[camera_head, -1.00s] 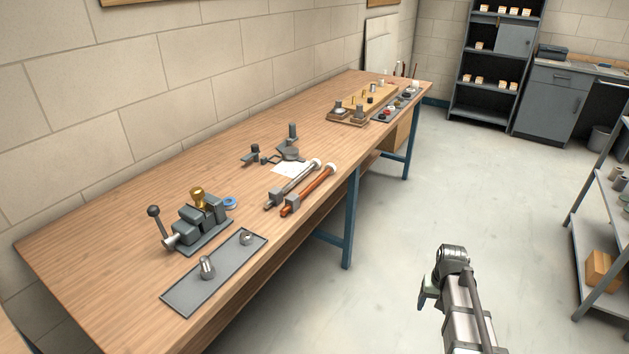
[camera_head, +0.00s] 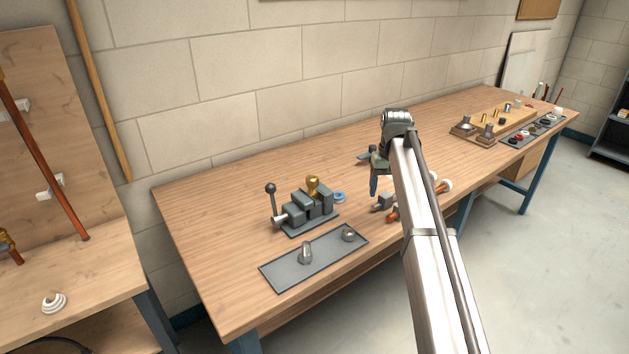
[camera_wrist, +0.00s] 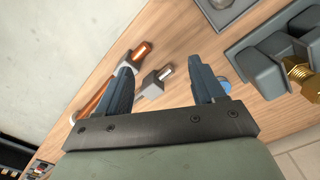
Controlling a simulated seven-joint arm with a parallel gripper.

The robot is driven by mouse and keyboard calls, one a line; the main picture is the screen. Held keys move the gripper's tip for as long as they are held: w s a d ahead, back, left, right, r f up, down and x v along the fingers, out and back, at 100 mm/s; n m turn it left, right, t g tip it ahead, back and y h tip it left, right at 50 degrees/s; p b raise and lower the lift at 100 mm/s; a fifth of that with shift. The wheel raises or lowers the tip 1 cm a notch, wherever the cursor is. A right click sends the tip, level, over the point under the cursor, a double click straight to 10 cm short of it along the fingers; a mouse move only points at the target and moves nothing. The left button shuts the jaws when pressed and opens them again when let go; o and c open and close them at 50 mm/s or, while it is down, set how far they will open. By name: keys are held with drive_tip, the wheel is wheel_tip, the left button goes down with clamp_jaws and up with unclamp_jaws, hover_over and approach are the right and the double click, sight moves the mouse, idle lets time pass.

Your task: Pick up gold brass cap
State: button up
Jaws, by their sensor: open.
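The gold brass cap (camera_head: 312,186) sits at the grey vise (camera_head: 308,212) on the long wooden workbench. In the wrist view the gold brass piece (camera_wrist: 299,72) shows at the right edge, between the grey vise jaws (camera_wrist: 268,62). My gripper (camera_head: 376,174) is over the bench, to the right of the vise and apart from it. In the wrist view its two fingers (camera_wrist: 163,88) are spread with nothing between them in grip; a grey block with a rod lies below on the bench.
A grey tray (camera_head: 280,275) with two metal fittings lies in front of the vise. A ball-topped lever (camera_head: 271,188) stands at the vise's left. A blue ring (camera_head: 339,196) lies right of it. Copper and grey pipes lie below my gripper. Bare wood (camera_head: 215,205) is left of the vise.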

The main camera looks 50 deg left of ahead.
drive_tip(key=s+a+r+n, duration=0.3)
drive_tip(key=s+a+r, duration=1.1)
drive_tip(key=a, duration=0.1)
hover_over(313, 178)
drive_tip(key=f, duration=0.7)
drive_tip(key=shift+s+d, duration=0.2)
drive_tip(key=shift+w+a+f, duration=0.1)
drive_tip(key=shift+f, duration=1.45)
drive_tip(key=shift+w+a+f, duration=0.1)
drive_tip(key=shift+f, duration=1.45)
drive_tip(key=c, duration=1.2)
drive_tip(key=shift+o, duration=0.2)
drive_tip(key=shift+r, duration=0.1)
